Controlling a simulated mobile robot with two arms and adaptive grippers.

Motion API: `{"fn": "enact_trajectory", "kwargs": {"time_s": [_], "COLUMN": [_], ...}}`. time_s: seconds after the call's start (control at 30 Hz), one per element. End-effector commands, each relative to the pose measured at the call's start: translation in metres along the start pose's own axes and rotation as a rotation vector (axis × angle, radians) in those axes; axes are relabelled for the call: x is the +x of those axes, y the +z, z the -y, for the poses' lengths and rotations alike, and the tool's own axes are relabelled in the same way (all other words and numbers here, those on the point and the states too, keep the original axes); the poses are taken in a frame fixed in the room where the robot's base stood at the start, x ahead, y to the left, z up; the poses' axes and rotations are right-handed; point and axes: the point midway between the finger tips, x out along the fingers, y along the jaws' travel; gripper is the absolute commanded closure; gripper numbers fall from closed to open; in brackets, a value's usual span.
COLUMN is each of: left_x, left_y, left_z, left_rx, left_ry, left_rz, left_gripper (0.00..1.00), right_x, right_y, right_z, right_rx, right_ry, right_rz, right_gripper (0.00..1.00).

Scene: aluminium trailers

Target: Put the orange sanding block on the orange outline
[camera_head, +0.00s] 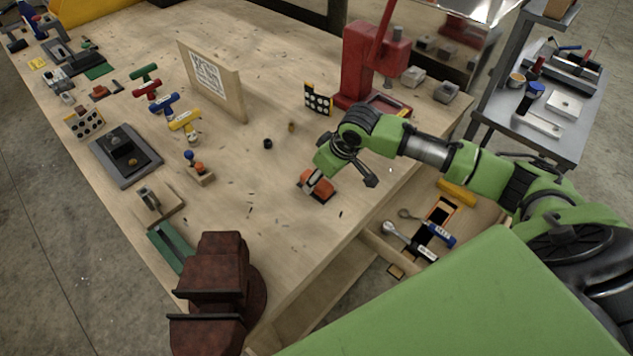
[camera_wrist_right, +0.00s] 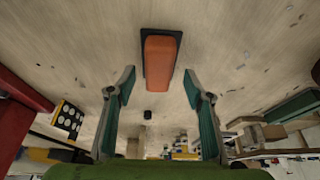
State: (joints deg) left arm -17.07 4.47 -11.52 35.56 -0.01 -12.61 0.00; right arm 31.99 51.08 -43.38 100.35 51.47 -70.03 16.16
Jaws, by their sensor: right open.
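The orange sanding block (camera_head: 322,190) lies on the wooden workbench near its front edge, with a dark base under the orange top. My right gripper (camera_head: 311,180) is over the block and partly covers it in the head view. In the right wrist view the block (camera_wrist_right: 160,58) shows beyond and between the two spread green-padded fingers of the gripper (camera_wrist_right: 158,72). I cannot tell whether a finger touches it. An orange-edged dark rectangle (camera_head: 432,222) shows in the open drawer; it may be the orange outline. My left gripper is out of view.
A rusty red vise (camera_head: 216,270) stands at the bench's front corner. A red press (camera_head: 365,70) stands behind my right arm. The open drawer (camera_head: 375,243) holds wrenches and a yellow item. A small black cylinder (camera_head: 268,143) stands behind the block; bare wood surrounds the block.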

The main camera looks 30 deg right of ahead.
Motion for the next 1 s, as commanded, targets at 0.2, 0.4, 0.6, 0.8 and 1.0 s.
{"fn": "enact_trajectory", "kwargs": {"time_s": [0.2,0.4,0.6,0.8,1.0], "left_x": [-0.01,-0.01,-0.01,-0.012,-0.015], "left_y": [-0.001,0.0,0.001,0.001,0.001], "left_z": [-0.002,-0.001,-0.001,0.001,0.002], "left_rx": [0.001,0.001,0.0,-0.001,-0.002], "left_ry": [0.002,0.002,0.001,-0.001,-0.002], "left_rz": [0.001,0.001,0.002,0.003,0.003], "left_gripper": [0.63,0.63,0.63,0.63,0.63], "right_x": [0.025,0.03,0.03,0.031,0.033], "right_y": [-0.002,-0.002,-0.002,-0.001,0.0], "right_z": [-0.001,-0.001,-0.001,-0.001,-0.002], "right_rx": [0.0,-0.002,-0.002,-0.001,-0.001], "right_ry": [0.0,0.001,0.001,0.001,0.002], "right_rz": [0.0,-0.001,-0.001,-0.001,-0.002], "right_gripper": [0.53,0.53,0.53,0.53,0.53]}}
